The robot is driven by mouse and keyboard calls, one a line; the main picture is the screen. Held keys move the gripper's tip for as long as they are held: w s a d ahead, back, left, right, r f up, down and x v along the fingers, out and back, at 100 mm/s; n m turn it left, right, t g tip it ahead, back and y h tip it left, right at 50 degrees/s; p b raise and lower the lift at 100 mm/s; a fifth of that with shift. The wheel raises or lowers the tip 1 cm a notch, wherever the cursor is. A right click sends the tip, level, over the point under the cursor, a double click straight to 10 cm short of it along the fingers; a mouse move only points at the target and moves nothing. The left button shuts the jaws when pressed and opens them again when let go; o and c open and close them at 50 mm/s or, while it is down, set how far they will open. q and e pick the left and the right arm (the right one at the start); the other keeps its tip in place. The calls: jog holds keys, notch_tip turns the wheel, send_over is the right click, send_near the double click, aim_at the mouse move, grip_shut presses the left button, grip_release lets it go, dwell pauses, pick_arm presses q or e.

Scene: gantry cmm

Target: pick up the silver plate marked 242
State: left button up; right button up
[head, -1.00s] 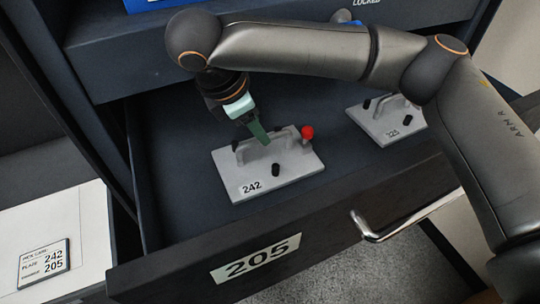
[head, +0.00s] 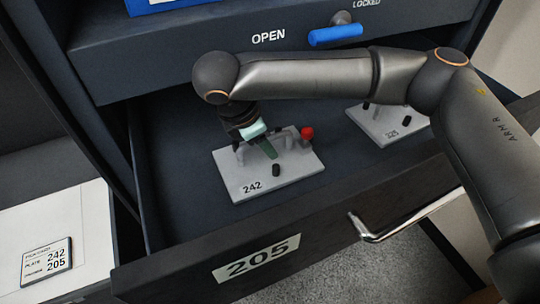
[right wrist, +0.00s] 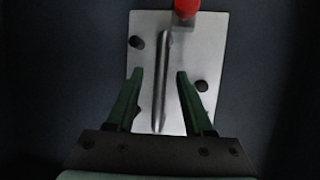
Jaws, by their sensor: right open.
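The silver plate marked 242 (head: 250,184) lies flat in the open drawer, with a bar handle, black knobs and a red-topped post (head: 306,133). My right gripper (head: 268,150) is over the plate's handle. In the right wrist view the plate (right wrist: 212,60) runs up the picture, and the right gripper (right wrist: 160,78) is open with its green fingers on either side of the handle (right wrist: 161,90). I cannot tell whether the fingers touch the plate. My left gripper is not in view.
A second silver plate (head: 372,130), its mark looking like 225, lies to the right in the drawer (head: 180,200). The drawer front is labelled 205 (head: 256,258) and has a metal handle (head: 375,236). A blue lever (head: 335,35) sits above. A card (head: 46,262) at left reads 242 and 205.

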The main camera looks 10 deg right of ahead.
jog(key=shift+f, duration=0.2)
dwell(0.3)
grip_shut()
dwell(1.2)
jog(key=shift+r, duration=0.1)
